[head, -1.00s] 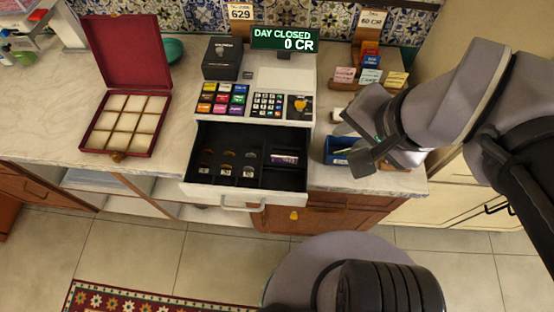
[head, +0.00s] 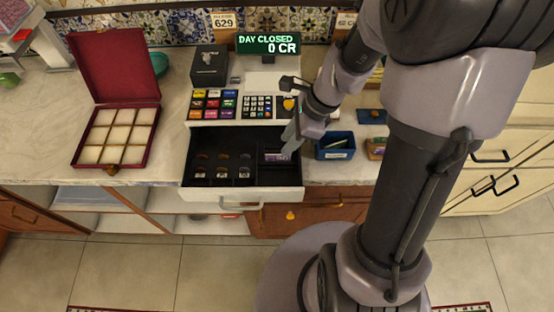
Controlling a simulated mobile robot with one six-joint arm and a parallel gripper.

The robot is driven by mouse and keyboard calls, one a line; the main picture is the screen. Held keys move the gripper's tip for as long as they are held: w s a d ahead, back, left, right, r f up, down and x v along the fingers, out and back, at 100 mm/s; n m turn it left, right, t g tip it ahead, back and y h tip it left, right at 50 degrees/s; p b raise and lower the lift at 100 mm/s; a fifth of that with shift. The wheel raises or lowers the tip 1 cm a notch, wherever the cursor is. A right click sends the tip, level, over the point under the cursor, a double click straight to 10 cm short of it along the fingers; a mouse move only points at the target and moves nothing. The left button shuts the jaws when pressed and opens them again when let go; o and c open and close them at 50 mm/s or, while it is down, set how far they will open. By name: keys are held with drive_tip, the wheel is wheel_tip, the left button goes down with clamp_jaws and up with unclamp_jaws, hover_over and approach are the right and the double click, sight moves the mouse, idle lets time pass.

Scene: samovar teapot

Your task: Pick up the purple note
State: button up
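The cash register's drawer (head: 199,189) is pulled open. A purple note (head: 273,156) lies in its right-hand compartment, partly covered at its right end by my gripper. My gripper (head: 289,148) reaches down over the right side of the drawer, with its fingers at the note's right end. I cannot tell whether the fingers touch the note or how far apart they are. Several coins (head: 222,172) lie in the left compartments.
The register's keypad (head: 214,104) and display (head: 268,43) stand behind the drawer. A blue tray (head: 335,146) is right of the drawer. The counter between the red box and the register is clear.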

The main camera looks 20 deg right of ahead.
sight(280, 155)
drive_tip(key=b+x, duration=0.3)
drive_tip(key=x, duration=0.3)
drive_tip(key=shift+s+f, duration=0.15)
clamp_jaws()
